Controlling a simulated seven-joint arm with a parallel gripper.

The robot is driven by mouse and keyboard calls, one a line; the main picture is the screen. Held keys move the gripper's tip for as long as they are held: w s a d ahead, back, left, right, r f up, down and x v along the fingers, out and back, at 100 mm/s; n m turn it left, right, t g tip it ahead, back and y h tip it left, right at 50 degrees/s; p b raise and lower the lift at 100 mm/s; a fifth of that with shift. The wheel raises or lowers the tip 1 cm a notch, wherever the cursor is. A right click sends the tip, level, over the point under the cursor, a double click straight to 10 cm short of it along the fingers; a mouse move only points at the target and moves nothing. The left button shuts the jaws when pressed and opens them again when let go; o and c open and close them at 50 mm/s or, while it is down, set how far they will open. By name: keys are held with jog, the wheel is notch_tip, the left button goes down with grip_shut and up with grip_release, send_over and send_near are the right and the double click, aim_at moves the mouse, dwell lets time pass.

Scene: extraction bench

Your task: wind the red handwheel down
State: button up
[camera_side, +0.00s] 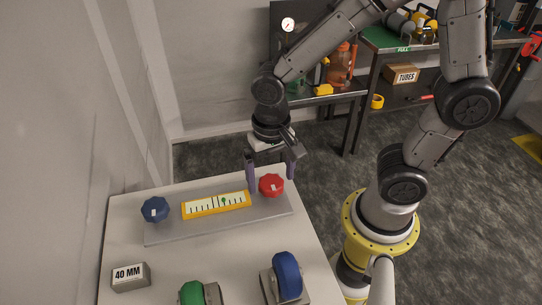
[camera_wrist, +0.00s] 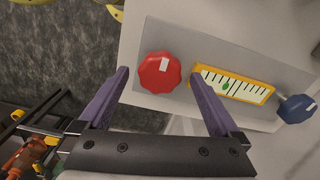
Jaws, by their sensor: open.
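The red handwheel (camera_side: 271,185) is a small scalloped knob with a white mark, at the right end of a grey panel (camera_side: 165,236) on the bench. It also shows in the wrist view (camera_wrist: 159,72), left of a yellow-framed scale (camera_wrist: 233,85) with a green pointer. My gripper (camera_side: 272,176) is open, fingers pointing down around or just above the red handwheel. The blue knob (camera_side: 155,209) sits at the panel's left end.
A green wheel (camera_side: 196,293) and a blue wheel (camera_side: 287,275) stand at the bench's front. A "40 MM" block (camera_side: 130,276) sits at the left. Shelves with a "TUBES" box (camera_side: 401,74) stand behind. The bench between panel and front wheels is clear.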

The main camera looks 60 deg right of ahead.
aim_at(278, 177)
notch_tip(278, 177, up, 13)
jog(key=shift+r, duration=0.15)
dwell(0.4)
jog(key=s+d+n+t, duration=0.5)
jog(key=s+d+n, duration=0.2)
jog(key=shift+s+r+t, duration=0.2)
jog(key=shift+s+t, duration=0.1)
